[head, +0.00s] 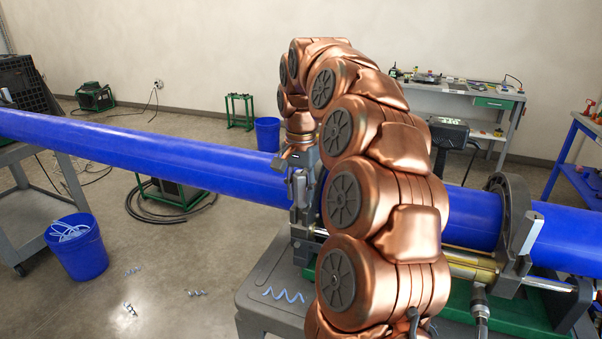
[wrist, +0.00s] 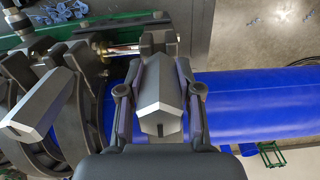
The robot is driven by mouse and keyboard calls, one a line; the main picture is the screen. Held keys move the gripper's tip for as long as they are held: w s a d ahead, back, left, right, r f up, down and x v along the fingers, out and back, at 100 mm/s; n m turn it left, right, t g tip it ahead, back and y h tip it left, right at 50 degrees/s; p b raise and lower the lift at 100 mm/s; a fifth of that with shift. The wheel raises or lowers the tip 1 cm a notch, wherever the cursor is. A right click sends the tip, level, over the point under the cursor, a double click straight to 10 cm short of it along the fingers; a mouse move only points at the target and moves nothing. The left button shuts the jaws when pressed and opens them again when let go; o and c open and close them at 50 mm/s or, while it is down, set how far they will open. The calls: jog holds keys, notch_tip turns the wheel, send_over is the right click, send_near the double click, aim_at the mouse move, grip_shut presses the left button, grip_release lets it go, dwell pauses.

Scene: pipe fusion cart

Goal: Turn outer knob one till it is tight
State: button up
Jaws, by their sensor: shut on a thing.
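In the wrist view, a grey angular knob (wrist: 160,97) sits between the two fingers of my gripper (wrist: 160,110), over the blue pipe. The fingers are shut on this knob, one on each side. A second similar grey knob (wrist: 38,104) lies to the left on a dark clamp ring, apart from my gripper. In the head view, my gripper (head: 301,190) points down at the left clamp of the cart, beside the pipe. My arm hides much of that clamp and the middle of the cart. I cannot tell how tight the held knob is.
The long blue pipe (head: 150,158) crosses the scene through the clamps. A dark clamp ring (head: 514,205) stands at right. A blue bucket (head: 76,247) is on the floor at left. A workbench (head: 458,92) stands at the back. Blue shavings (head: 284,294) lie on the cart.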

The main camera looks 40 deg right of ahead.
grip_shut()
jog(key=shift+f+m+b, duration=0.25)
jog(key=shift+m+b, duration=0.35)
jog(key=shift+b, duration=0.45)
jog(key=shift+m+b, duration=0.5)
jog(key=shift+b, duration=0.1)
jog(key=shift+r+m, duration=0.2)
jog(key=shift+m, duration=0.2)
jog(key=shift+b, duration=0.3)
